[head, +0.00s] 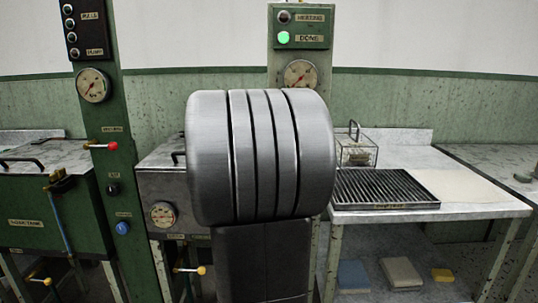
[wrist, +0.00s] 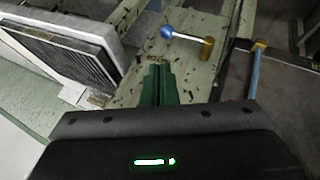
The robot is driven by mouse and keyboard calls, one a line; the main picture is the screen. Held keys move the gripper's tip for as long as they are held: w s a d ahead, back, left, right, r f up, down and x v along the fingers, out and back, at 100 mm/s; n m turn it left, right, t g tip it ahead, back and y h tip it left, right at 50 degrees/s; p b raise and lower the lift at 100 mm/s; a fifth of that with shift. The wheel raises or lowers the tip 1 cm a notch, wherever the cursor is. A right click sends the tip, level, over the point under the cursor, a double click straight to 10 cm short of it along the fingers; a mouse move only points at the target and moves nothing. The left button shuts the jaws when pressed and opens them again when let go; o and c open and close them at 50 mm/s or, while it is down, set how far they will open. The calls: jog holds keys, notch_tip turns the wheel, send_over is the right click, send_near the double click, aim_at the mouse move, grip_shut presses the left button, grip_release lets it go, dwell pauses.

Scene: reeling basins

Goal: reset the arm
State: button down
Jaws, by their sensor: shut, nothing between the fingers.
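My gripper (wrist: 158,86) shows in the wrist view as two dark green fingers pressed together, with nothing between them. Its black body, with a lit green strip, fills the bottom of that view. The fingers point toward a worn, pale green frame (wrist: 200,60) and do not clearly touch anything. In the head view my grey ribbed arm stands large in the middle and hides part of the basin behind it; my gripper is not visible there.
A blue-knobbed lever (wrist: 167,33) lies beyond my fingers. The head view shows a green tank (head: 40,215) at left, a control post (head: 93,130), a lit green lamp (head: 283,38) by "DONE", and a bench at right with a wire basket (head: 357,152) and slatted tray (head: 385,188).

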jog(key=a+f+b+x, duration=0.1)
jog(key=b+x, duration=0.2)
jog(key=x, duration=0.8)
jog(key=w+a+r+n+t+h+p, duration=0.1)
jog(key=a+n+t+h+p, duration=0.3)
jog(key=a+h, duration=0.5)
jog(key=shift+w+a+r+n+t+h+p, duration=0.15)
jog(key=shift+a+r+n+t+h+p, duration=0.25)
jog(key=shift+n+h, duration=1.55)
